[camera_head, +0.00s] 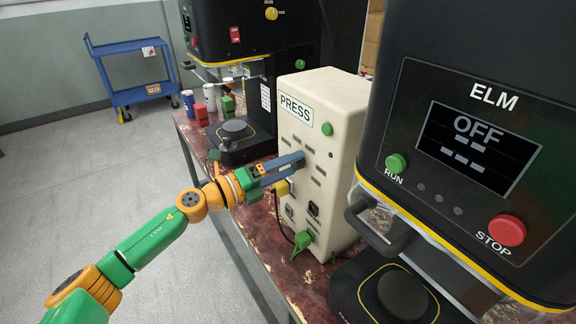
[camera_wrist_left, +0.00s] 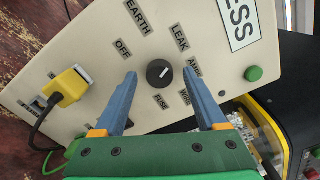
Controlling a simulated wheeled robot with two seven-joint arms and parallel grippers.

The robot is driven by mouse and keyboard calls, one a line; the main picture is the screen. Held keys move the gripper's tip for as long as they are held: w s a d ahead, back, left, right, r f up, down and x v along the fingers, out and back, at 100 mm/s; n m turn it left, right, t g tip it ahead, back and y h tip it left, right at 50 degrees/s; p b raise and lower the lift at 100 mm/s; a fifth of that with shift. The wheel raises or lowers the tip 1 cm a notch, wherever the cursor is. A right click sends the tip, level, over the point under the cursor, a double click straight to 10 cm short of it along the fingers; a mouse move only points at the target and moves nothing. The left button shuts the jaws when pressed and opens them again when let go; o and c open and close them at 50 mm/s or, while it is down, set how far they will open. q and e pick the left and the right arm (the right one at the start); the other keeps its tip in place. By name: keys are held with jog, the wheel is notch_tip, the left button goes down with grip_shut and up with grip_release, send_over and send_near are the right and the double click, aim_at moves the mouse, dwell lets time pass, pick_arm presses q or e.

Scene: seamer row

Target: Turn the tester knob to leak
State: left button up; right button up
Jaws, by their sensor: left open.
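The tester is a cream box (camera_head: 325,110) with a PRESS label, standing on the worn red bench. Its round black knob (camera_wrist_left: 160,73) shows in the left wrist view, ringed by labels including OFF, EARTH, LEAK (camera_wrist_left: 180,38) and FUSE. The knob's small white mark points to the upper right, seemingly nearer the partly covered label right of LEAK than LEAK itself. My left gripper (camera_head: 300,159) is open at the panel, its blue fingers on either side of the knob with gaps showing. Whether they touch the panel is unclear. My right gripper is out of view.
A black ELM machine (camera_head: 505,60) with a screen reading OFF, a green RUN button and a red STOP button stands close at right. Another black machine (camera_head: 240,30) stands behind. A yellow plug (camera_wrist_left: 69,84) with a black cord sits on the tester panel.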

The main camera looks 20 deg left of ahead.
pick_arm(q)
jog(key=b+v, duration=0.3)
jog(key=v, duration=0.4)
